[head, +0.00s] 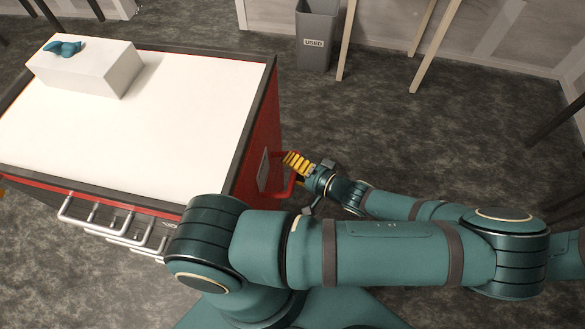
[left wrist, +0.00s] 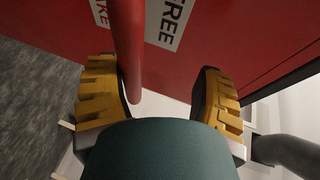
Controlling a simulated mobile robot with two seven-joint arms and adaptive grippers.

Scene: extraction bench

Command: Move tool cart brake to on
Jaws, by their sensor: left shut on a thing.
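The tool cart (head: 190,108) is red with a white top and stands at the left of the head view. Its red brake lever (head: 281,193) juts from the right side, and in the left wrist view it is a red bar (left wrist: 129,45) between the fingers. My left gripper (head: 297,164) is shut on the brake lever; in the left wrist view (left wrist: 164,92) the bar lies near the left yellow finger. A white label (left wrist: 170,22) reading FREE and a partly cut-off label (left wrist: 100,10) are on the red panel. The lever's setting is unclear. My right gripper is not in view.
A white box (head: 85,68) with a teal object (head: 66,47) on it stands on the cart's far left corner. Silver handles (head: 115,225) stick out at the cart's front. A grey bin (head: 316,38) marked USED stands at the back. Dark floor beside the cart is clear.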

